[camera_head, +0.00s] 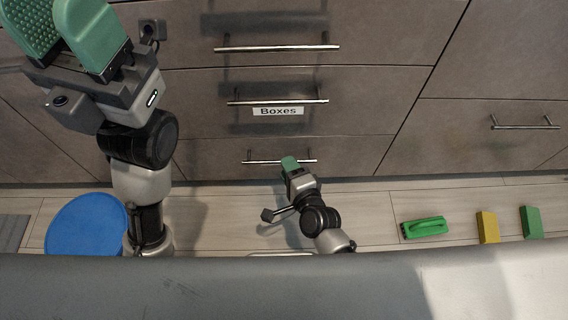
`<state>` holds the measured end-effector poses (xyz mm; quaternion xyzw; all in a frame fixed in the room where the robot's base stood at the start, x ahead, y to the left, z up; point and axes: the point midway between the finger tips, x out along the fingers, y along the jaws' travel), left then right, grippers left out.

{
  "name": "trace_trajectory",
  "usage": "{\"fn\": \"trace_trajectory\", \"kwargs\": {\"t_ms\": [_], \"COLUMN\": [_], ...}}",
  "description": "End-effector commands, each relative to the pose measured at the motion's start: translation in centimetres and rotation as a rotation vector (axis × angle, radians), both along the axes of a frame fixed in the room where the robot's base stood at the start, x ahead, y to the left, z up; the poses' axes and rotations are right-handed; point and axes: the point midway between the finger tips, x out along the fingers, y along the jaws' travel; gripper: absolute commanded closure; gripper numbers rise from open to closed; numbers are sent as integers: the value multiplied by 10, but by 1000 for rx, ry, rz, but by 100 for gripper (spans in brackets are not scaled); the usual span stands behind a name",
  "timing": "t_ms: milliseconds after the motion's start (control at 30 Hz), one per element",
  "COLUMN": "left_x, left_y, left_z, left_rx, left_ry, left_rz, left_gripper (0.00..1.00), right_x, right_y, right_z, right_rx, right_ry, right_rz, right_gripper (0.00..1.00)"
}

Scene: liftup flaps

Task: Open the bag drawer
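The lowest drawer in the middle column (215,162) has a bar handle (262,161). No label reading "bag" is legible, so I cannot tell from writing which drawer is the bag drawer. My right gripper (289,162) has its green fingertips at the middle of this lowest handle. Whether they are closed around the bar is too small to tell. The lowest drawer looks flush with the front. My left gripper (57,22) is raised at the upper left, close to the camera, with its green fingers apart and empty.
The drawer above carries the label "Boxes" (278,111). More handled drawers are above it and at right. On the floor are a blue round object (85,225), a green handled item (424,228), a yellow block (487,227) and a green block (531,222).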

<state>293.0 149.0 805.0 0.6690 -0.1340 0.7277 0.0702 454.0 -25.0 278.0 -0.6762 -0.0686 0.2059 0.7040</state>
Motion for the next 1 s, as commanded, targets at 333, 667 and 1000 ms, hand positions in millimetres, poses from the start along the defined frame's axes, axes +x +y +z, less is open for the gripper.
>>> {"fn": "trace_trajectory", "kwargs": {"t_ms": [333,667,1000], "left_x": [-5,-5,-5], "left_y": [-1,-1,-1], "left_z": [6,7,7], "left_rx": [3,4,5], "left_ry": [-47,-48,-47], "left_rz": [3,3,2], "left_gripper": [57,57,57], "right_x": [29,29,28], "right_y": [12,12,12], "right_z": [-6,-5,-5], "right_rx": [-2,-2,-1], "right_ry": [-2,-2,-2], "right_rz": [-1,-1,0], "right_gripper": [63,76,100]}}
